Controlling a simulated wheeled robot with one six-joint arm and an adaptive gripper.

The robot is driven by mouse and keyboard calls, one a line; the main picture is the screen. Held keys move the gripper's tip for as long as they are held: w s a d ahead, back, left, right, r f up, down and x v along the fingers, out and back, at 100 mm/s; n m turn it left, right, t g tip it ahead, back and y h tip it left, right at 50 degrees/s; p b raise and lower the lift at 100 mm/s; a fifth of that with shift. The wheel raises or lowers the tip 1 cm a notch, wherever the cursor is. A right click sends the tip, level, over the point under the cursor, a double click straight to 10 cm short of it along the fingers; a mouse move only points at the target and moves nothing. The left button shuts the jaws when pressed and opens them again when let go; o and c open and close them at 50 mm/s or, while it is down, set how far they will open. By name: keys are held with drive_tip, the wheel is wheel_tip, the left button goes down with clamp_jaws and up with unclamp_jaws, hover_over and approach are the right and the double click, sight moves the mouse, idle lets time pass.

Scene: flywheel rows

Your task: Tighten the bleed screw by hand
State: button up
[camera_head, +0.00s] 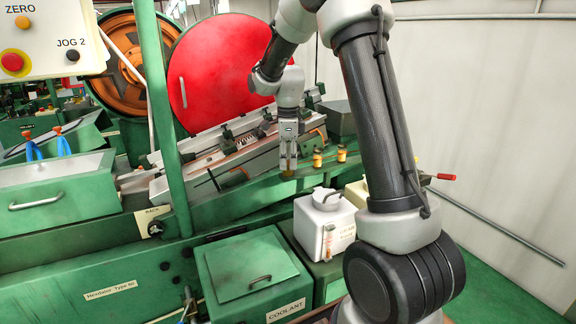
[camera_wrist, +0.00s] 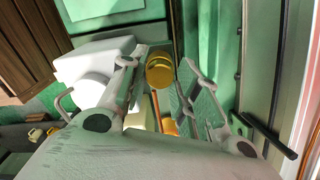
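A round brass-yellow knob (camera_wrist: 160,72) shows between my fingertips in the wrist view; no label tells whether it is the bleed screw. In the head view only a bit of yellow (camera_head: 288,173) shows below my gripper (camera_head: 288,160), which points down over the green machine ledge. In the wrist view my gripper (camera_wrist: 158,64) has its two fingers apart, with gaps to the knob on both sides. I cannot tell how deep the knob sits between them. Two similar yellow knobs (camera_head: 317,158) and (camera_head: 341,154) stand to the right on the ledge.
A white container (camera_head: 325,222) with a handle stands below the ledge. A green coolant box (camera_head: 250,268) is at the front. A sloping rail assembly (camera_head: 225,150) and a red disc (camera_head: 218,70) lie behind. A green post (camera_head: 158,120) rises at left.

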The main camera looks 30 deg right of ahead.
drive_tip(key=shift+r, duration=0.15)
drive_tip(key=shift+r, duration=1.35)
drive_tip(key=o, duration=0.6)
drive_tip(key=shift+c, duration=0.2)
drive_tip(key=c, duration=0.5)
